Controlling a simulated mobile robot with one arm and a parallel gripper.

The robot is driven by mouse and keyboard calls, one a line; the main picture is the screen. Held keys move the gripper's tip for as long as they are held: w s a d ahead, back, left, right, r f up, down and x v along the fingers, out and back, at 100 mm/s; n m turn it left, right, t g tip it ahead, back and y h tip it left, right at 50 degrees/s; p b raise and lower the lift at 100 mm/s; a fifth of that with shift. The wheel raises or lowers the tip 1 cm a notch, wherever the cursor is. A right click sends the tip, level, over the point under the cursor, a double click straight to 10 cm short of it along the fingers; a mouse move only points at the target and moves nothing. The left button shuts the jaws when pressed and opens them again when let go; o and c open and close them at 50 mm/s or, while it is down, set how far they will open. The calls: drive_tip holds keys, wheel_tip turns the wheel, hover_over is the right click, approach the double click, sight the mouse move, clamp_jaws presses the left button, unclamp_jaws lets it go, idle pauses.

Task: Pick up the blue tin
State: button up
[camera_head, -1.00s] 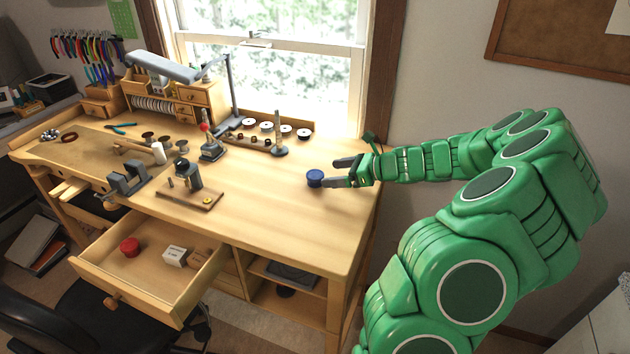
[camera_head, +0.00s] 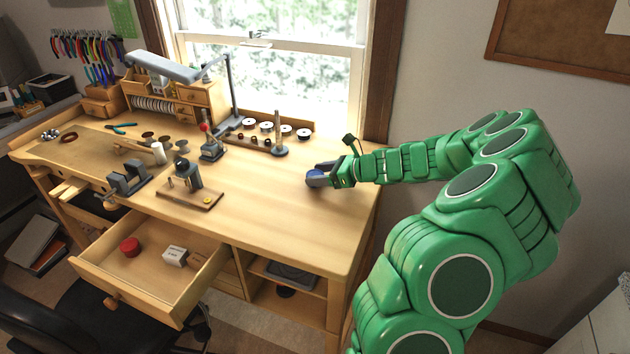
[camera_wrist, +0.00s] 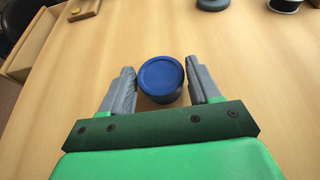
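The blue tin (camera_wrist: 161,77) is a small round tin standing upright on the workbench top (camera_head: 262,200), near its right end. It also shows in the head view (camera_head: 316,177), partly hidden by my gripper (camera_head: 320,174). In the wrist view my gripper (camera_wrist: 161,86) is open, with one grey finger on each side of the tin. A gap shows between the tin and the left finger, and a narrower one at the right finger.
A metal stand (camera_head: 279,140) and a rack of spools (camera_head: 268,128) stand behind, to the left of my gripper. A tool on a wooden base (camera_head: 188,190) is further left. An open drawer (camera_head: 150,270) juts out at the front left. The bench around the tin is clear.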

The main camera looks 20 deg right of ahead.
drive_tip(key=c, duration=0.6)
